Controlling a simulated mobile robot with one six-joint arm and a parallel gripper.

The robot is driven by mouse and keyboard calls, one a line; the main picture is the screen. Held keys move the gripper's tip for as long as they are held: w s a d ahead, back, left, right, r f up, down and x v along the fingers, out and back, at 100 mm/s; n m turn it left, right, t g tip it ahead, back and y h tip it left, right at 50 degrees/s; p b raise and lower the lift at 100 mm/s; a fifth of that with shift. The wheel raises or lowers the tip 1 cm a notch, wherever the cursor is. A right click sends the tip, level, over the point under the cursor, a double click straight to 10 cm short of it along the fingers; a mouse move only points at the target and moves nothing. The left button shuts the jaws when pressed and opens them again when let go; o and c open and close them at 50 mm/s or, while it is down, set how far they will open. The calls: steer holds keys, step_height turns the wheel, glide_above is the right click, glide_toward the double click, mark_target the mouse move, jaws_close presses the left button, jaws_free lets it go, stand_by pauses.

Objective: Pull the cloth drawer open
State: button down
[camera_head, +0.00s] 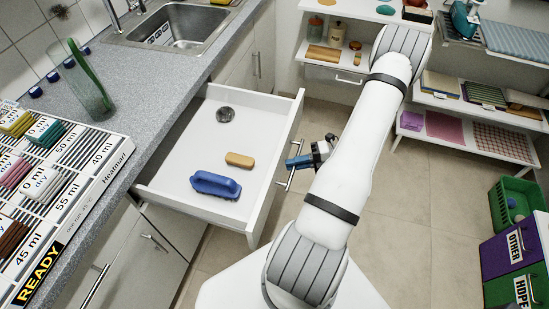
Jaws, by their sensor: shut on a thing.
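A white drawer (225,143) under the grey counter stands pulled out. Inside it lie a blue brush-like item (216,184), a tan block (240,159) and a round grey scourer (225,114). No cloth shows in it. My gripper (291,164) is at the bar handle (289,180) on the drawer's front and is shut on it. My white arm reaches across from the right and hides part of the gripper.
A sink (180,30) is set in the counter. Shelves (470,145) stand at the back right. Green and purple bins (515,245) stand at right. The tiled floor (425,215) between is clear.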

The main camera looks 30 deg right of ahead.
steer(key=shift+s+d, duration=1.6)
steer(key=shift+s, duration=0.3)
steer(key=c, duration=1.5)
jaws_free()
steer(key=v, duration=0.7)
steer(key=shift+d+b, duration=0.4)
steer(key=shift+b, duration=0.05)
